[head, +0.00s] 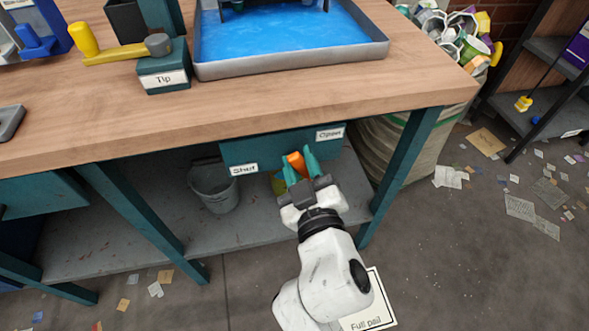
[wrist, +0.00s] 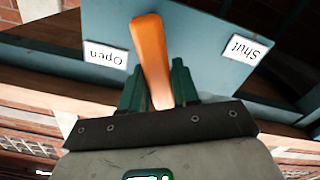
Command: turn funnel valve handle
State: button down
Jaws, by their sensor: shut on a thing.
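The orange valve handle (head: 296,162) sits in front of a teal panel (head: 262,150) under the bench edge. The panel has a "Shut" label (head: 243,169) at its left and an "Open" label (head: 329,134) at its right. My gripper (head: 302,170) is at the handle, with its green fingers on either side of it. In the wrist view the orange handle (wrist: 151,60) runs up from between the fingers (wrist: 158,88), tilted slightly toward the "Open" label (wrist: 105,54); the "Shut" label (wrist: 241,49) is at right. The handle's pivot is hidden.
A grey pail (head: 215,187) stands on the lower shelf, left of the gripper. Bench legs (head: 403,165) flank the space. A full sack (head: 400,140) stands behind the right leg. A blue-filled tray (head: 290,35) and a "Tip" lever block (head: 164,75) are on the bench top.

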jog(key=m, duration=0.1)
jog(key=d+m+b, duration=0.1)
jog(key=m, duration=0.1)
jog(key=d+m, duration=0.1)
jog(key=m, duration=0.1)
jog(key=shift+w+d+r, duration=0.1)
jog(key=shift+w, duration=0.15)
jog(key=shift+m+b, duration=0.3)
jog(key=c, duration=0.9)
grip_release()
jog(key=shift+r, duration=0.1)
jog(key=p+v, duration=0.1)
jog(key=v, duration=0.9)
jog(key=shift+s+d, duration=0.15)
jog(key=shift+s, duration=0.2)
